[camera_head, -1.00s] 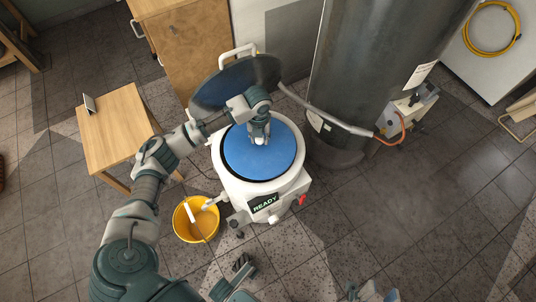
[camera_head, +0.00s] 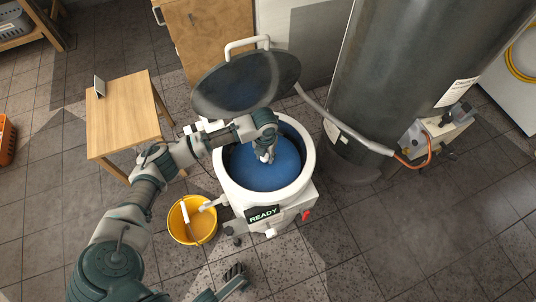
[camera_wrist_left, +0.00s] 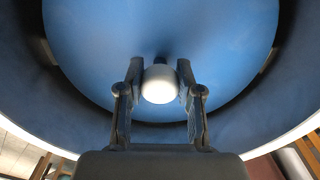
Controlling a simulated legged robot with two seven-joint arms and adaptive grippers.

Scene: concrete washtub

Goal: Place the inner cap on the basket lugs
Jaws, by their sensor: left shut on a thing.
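The blue inner cap (camera_head: 262,172) is a round disc lying inside the mouth of the white tub (camera_head: 308,158), below its rim. In the left wrist view the cap (camera_wrist_left: 160,25) fills the middle, with the dark inner wall around it. My left gripper (camera_head: 267,157) reaches down into the tub. Its fingers (camera_wrist_left: 160,84) are shut on the cap's white knob (camera_wrist_left: 160,85). Small pale pieces, possibly lugs, show at the cap's left and right edges in the wrist view. I cannot tell whether the cap rests on them. My right gripper is not in view.
The tub's dark round lid (camera_head: 247,82) stands open behind it. A tall grey cylinder (camera_head: 390,80) is close on the right, with a hose (camera_head: 340,130). A yellow bucket (camera_head: 202,222) and a wooden table (camera_head: 122,120) are at the left. A READY display (camera_head: 263,213) is on the tub's front.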

